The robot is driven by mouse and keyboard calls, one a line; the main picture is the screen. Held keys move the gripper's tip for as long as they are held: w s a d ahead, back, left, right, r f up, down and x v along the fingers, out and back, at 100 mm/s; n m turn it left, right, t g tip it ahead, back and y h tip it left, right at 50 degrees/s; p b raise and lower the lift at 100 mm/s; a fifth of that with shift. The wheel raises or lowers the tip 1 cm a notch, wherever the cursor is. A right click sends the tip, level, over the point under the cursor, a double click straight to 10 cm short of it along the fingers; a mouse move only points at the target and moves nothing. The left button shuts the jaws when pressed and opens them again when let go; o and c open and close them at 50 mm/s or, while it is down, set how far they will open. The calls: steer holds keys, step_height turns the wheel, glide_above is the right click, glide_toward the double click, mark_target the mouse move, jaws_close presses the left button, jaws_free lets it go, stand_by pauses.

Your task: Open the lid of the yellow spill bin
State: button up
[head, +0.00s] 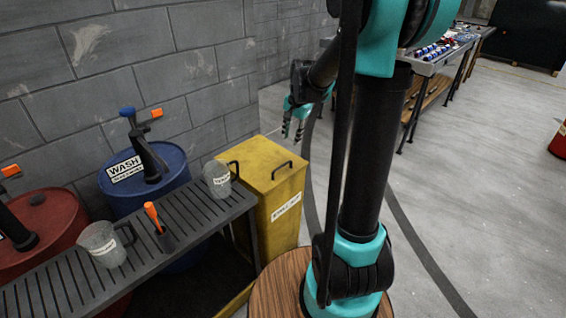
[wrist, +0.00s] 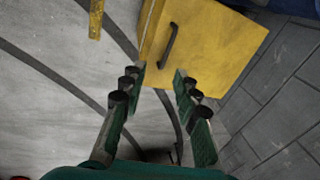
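The yellow spill bin (head: 278,202) stands on the floor right of the slatted bench, with its lid (head: 262,162) shut flat. A black handle (head: 282,168) sits on the lid near its right side. In the wrist view the lid (wrist: 207,45) fills the upper middle, and the handle (wrist: 168,45) shows near its left edge. My gripper (head: 292,134) hangs above and behind the bin in the head view. In the wrist view my gripper (wrist: 158,72) is open and empty, its fingers pointing toward the lid, apart from the handle.
A slatted bench (head: 195,208) carries two clear jugs (head: 103,244) (head: 217,179) and an orange-handled tool (head: 154,217). A blue drum (head: 172,172) and a red drum (head: 30,222) stand behind it by the block wall. A long table (head: 440,62) holds small items. Floor right of the bin is open.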

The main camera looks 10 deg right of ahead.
steer(key=shift+m, duration=0.7)
steer(key=w+x, duration=0.1)
steer(key=x, duration=0.5)
steer(key=w+x, duration=0.1)
steer(key=x, duration=0.4)
steer(key=w+x, duration=0.1)
steer(key=x, duration=0.5)
steer(key=shift+a+f, duration=0.1)
steer(key=shift+a, duration=0.05)
steer(key=shift+c, duration=0.4)
jaws_close()
